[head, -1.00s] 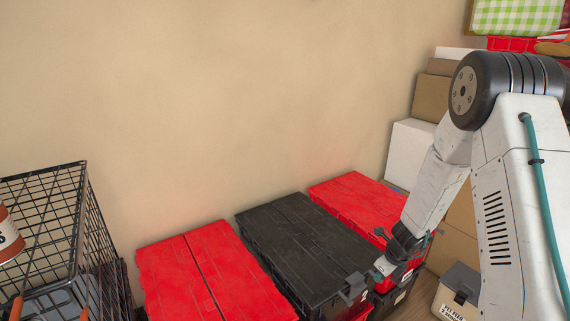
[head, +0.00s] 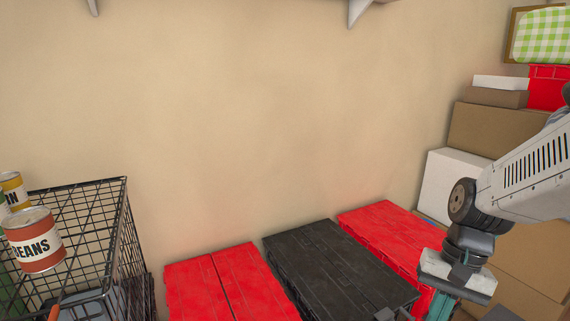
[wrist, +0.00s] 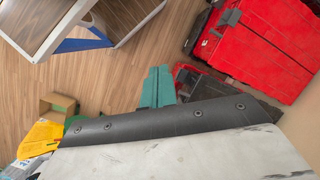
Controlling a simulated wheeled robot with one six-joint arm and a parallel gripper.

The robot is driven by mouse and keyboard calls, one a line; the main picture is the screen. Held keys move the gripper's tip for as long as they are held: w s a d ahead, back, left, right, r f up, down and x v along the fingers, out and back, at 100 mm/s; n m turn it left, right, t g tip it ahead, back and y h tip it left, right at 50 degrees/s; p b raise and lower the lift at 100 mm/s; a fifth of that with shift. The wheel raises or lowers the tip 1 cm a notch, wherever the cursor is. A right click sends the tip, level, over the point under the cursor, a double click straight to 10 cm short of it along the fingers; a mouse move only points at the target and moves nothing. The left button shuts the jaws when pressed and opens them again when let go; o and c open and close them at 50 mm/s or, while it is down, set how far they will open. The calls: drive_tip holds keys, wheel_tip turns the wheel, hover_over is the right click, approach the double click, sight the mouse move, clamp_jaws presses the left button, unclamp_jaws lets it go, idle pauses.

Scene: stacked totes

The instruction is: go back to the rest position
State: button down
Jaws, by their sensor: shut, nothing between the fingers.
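My gripper (wrist: 157,86) shows in the wrist view as two teal fingers side by side, shut and empty. In the head view my gripper (head: 440,306) hangs at the lower right, below my wrist, and its tips are cut off by the frame's bottom edge. It is in front of the right red tote (head: 385,228). In the wrist view the fingers are over wooden floor, left of a red tote (wrist: 268,45).
A black tote (head: 335,260) and another red tote (head: 232,285) stand along the wall. A wire basket (head: 127,240) with cans (head: 32,240) is at left. Cardboard boxes (head: 495,128) are stacked at right. The wrist view shows open floor (wrist: 110,85).

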drive_tip(key=s+r+n+t+h, duration=0.2)
drive_tip(key=s+r+n, duration=0.3)
drive_tip(key=s+r, duration=0.5)
drive_tip(key=shift+s+r+t+h, duration=0.3)
drive_tip(key=shift+s+t, duration=0.1)
drive_tip(key=shift+t, duration=0.3)
idle(1.2)
